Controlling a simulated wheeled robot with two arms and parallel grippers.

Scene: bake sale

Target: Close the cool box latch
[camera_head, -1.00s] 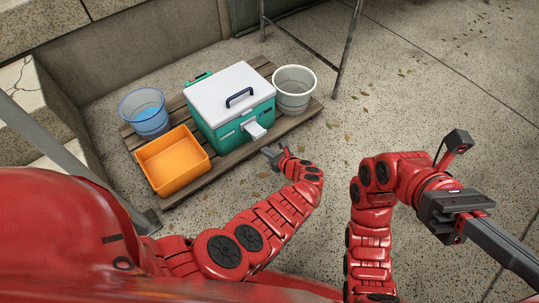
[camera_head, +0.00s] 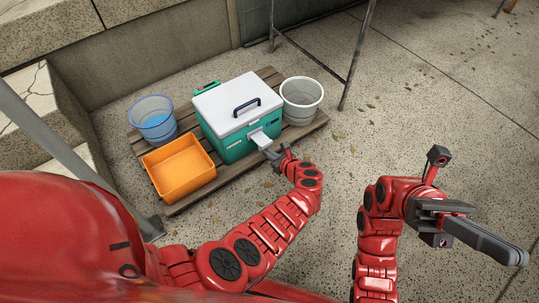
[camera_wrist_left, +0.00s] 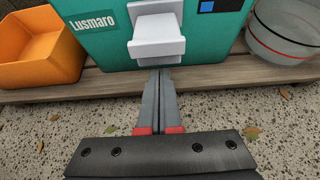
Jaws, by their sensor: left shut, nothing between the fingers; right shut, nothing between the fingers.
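The cool box (camera_head: 222,133) is teal with a white lid (camera_head: 236,104) that lies down on it and has a dark handle. Its white latch (camera_head: 262,141) sticks out from the front face. In the left wrist view the latch (camera_wrist_left: 156,38) is a pale block, tilted outward, at the top middle. My left gripper (camera_head: 270,153) is shut and empty, just in front of and below the latch. In the left wrist view its fingertips (camera_wrist_left: 160,72) are right under the latch's lower edge; I cannot tell whether they touch. My right gripper (camera_head: 523,258) is shut and empty, far off to the right.
The box stands on a wooden pallet (camera_head: 191,199). An orange tray (camera_head: 167,190) and a blue bucket (camera_head: 152,121) are to its left, a pale bucket (camera_head: 301,99) to its right. Metal legs (camera_head: 357,57) stand behind. The paved floor in front is clear.

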